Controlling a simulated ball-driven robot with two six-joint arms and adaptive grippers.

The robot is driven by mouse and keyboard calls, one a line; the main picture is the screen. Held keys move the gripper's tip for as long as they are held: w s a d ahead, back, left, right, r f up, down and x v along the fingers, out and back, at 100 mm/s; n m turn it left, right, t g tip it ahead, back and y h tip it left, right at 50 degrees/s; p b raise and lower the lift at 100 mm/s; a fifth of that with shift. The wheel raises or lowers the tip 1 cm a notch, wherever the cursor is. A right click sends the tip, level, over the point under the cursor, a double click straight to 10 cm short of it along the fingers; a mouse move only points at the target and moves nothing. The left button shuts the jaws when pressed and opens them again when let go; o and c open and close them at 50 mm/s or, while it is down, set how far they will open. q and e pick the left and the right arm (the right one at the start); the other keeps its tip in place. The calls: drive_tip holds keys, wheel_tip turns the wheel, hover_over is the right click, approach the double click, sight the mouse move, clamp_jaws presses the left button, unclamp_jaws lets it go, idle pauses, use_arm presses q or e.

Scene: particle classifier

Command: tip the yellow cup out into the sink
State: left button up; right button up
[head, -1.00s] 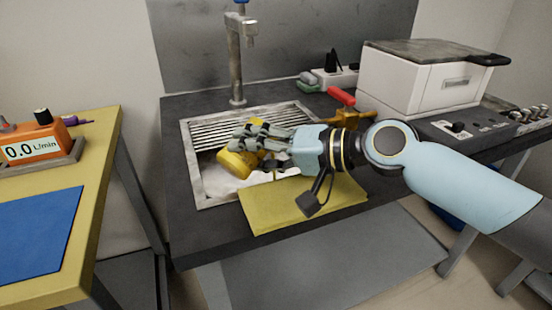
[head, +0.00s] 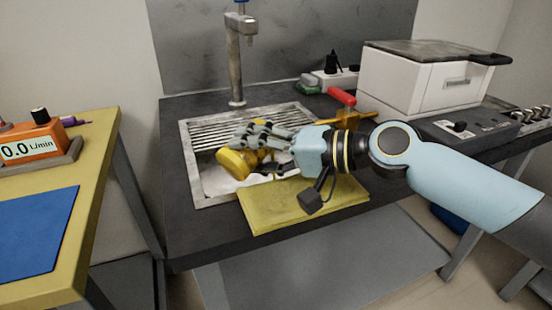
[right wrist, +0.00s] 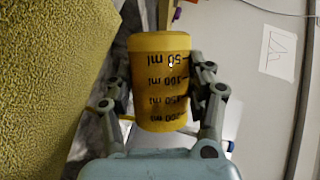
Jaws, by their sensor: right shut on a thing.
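The yellow cup (head: 234,164) is held over the sink (head: 197,184) in the head view, tipped on its side with one end toward the left. My right gripper (head: 256,152) is shut on it, with its fingers partly hiding it. In the right wrist view the cup (right wrist: 160,85) shows black ml markings, upside down, between the two fingers of the right gripper (right wrist: 160,88). The inside of the cup is hidden. My left gripper is not in view.
A yellow cloth (head: 290,207) lies on the counter at the sink's front edge, under my right arm. A tap (head: 235,60) stands behind the sink. A red-handled tool (head: 342,97) and a white box (head: 425,82) are to the right.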

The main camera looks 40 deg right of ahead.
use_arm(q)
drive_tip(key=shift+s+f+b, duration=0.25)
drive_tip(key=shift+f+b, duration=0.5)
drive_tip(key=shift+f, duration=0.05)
use_arm(e)
drive_tip(key=shift+w+d+r+m, duration=0.15)
drive_tip(key=shift+d+r+m, duration=0.25)
drive_tip(key=shift+d+m, duration=0.25)
use_arm(q)
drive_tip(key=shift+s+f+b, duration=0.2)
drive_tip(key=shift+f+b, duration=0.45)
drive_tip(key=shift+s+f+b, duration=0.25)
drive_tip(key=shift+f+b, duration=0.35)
drive_tip(key=shift+b, duration=0.05)
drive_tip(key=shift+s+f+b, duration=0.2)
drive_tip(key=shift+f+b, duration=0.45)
use_arm(e)
drive_tip(key=shift+w+d+r+m+t+y, duration=0.1)
drive_tip(key=shift+d+r+m+t+y, duration=0.35)
drive_tip(key=shift+m, duration=0.5)
drive_tip(key=shift+w+d+r+m+t+y, duration=0.15)
drive_tip(key=shift+d+r+m+y, duration=0.1)
drive_tip(key=shift+r+m+y, duration=0.5)
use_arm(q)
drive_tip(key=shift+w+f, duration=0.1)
use_arm(e)
drive_tip(key=shift+d+f+m, duration=0.1)
drive_tip(key=shift+f+m, duration=0.05)
drive_tip(key=shift+m, duration=0.3)
